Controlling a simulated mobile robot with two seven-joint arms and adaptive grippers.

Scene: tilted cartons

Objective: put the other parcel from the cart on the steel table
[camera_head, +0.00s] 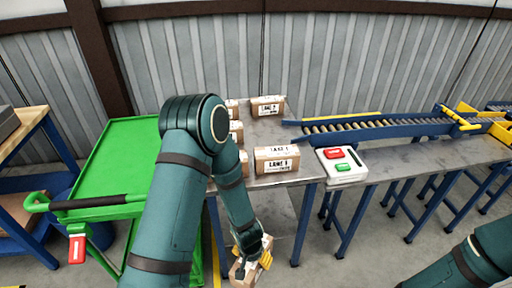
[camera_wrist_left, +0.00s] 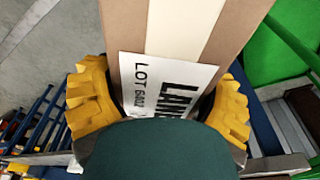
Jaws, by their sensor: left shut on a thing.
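My left gripper (camera_head: 252,258) is shut on a brown parcel (camera_head: 239,278), held low in front of the steel table (camera_head: 295,177), apart from it. In the left wrist view, the yellow fingers of my left gripper (camera_wrist_left: 160,105) clasp the parcel (camera_wrist_left: 125,40) from both sides; it has a pale tape strip and a white label reading "LANE" and "LOT". The green cart (camera_head: 118,155) stands left of the table; its visible top is empty, but my left arm hides part of it. My right arm shows at the lower right; its gripper is out of view.
Several cartons stand on the table's left part, including a front one labelled "LANE 1" (camera_head: 277,159) and a back one (camera_head: 268,106). A white box with red and green buttons (camera_head: 342,165) sits right of them. A roller conveyor (camera_head: 370,128) runs behind it.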

